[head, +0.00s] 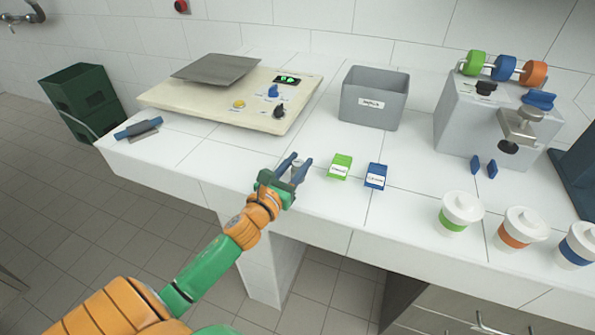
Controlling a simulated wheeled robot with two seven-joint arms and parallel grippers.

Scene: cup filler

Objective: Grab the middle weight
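Green, blue and orange round pieces sit in a row on top of the grey machine at the right. The blue one (504,67) is in the middle, between the green one (473,63) and the orange one (533,73); I take these as the weights, though no label on them is readable. My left gripper (296,161) is over the counter's front edge, far to the left of them. Its blue fingers are apart, with a small grey part showing between them that I cannot identify. My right gripper is not in view.
Lidded cups (461,208) line the front right. The grey machine (467,119) and a panel with knobs (223,105) stand farther back.

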